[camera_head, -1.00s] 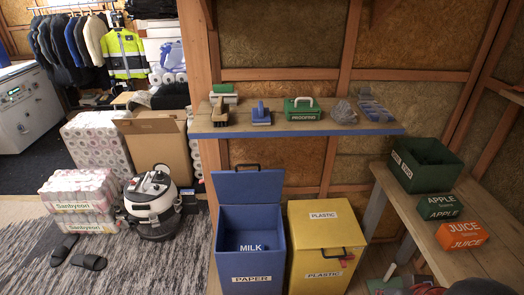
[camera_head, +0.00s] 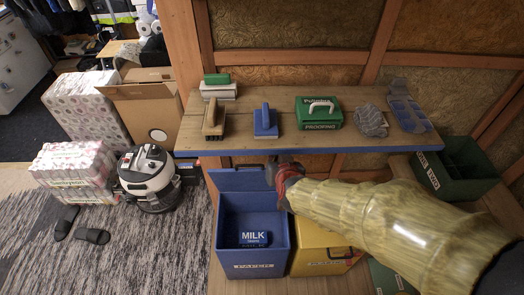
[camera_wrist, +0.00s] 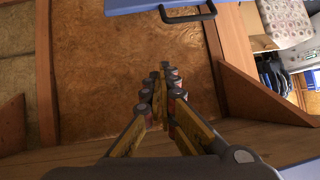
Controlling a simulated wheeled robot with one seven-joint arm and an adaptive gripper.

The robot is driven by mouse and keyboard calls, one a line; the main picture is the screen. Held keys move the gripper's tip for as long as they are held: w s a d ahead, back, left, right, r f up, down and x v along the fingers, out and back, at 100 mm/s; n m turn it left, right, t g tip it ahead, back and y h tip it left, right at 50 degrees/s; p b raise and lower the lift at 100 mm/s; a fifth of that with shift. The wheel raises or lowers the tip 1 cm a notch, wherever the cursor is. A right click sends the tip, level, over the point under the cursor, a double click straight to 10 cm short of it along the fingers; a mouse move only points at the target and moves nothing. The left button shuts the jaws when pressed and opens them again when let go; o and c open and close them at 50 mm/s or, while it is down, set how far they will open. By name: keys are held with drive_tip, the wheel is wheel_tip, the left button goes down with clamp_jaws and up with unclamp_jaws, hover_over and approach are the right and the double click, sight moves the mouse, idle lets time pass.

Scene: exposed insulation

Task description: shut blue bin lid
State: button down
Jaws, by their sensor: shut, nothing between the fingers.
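The blue bin (camera_head: 222,238) stands on the floor below the shelf, with a milk carton (camera_head: 254,238) inside. Its lid (camera_head: 235,180) is open and stands upright at the back. My gripper (camera_head: 277,170) is at the lid's upper right corner, just below the shelf edge; the head view does not show whether it touches. In the wrist view my gripper (camera_wrist: 164,74) is shut and empty. The lid's edge (camera_wrist: 135,5) and its black handle (camera_wrist: 190,14) show at the top there, beyond the fingertips and apart from them.
The wooden shelf (camera_head: 352,138) with brushes, a green box and gloves runs close above the lid. The yellow bin (camera_head: 312,238) stands to the right, partly hidden by my arm. A green crate (camera_head: 462,170) is at the right. A vacuum cleaner (camera_head: 148,175) stands at the left.

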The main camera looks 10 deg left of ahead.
drive_tip(key=w+a+f+t, duration=0.1)
drive_tip(key=w+f, duration=0.1)
drive_tip(key=f, duration=0.1)
drive_tip(key=w+a+f+b, duration=0.1)
drive_tip(key=w+a+f, duration=0.1)
drive_tip(key=f, duration=0.1)
drive_tip(key=w+a+f+t+h, duration=0.1)
drive_tip(key=w+a+f, duration=0.1)
drive_tip(key=f, duration=0.1)
drive_tip(key=shift+w+a+t+b, duration=0.2)
drive_tip(key=shift+w+t+b, duration=0.1)
drive_tip(key=shift+w+b, duration=0.1)
drive_tip(key=shift+s+d+f, duration=0.1)
drive_tip(key=shift+s+f, duration=0.15)
drive_tip(key=shift+s, duration=0.15)
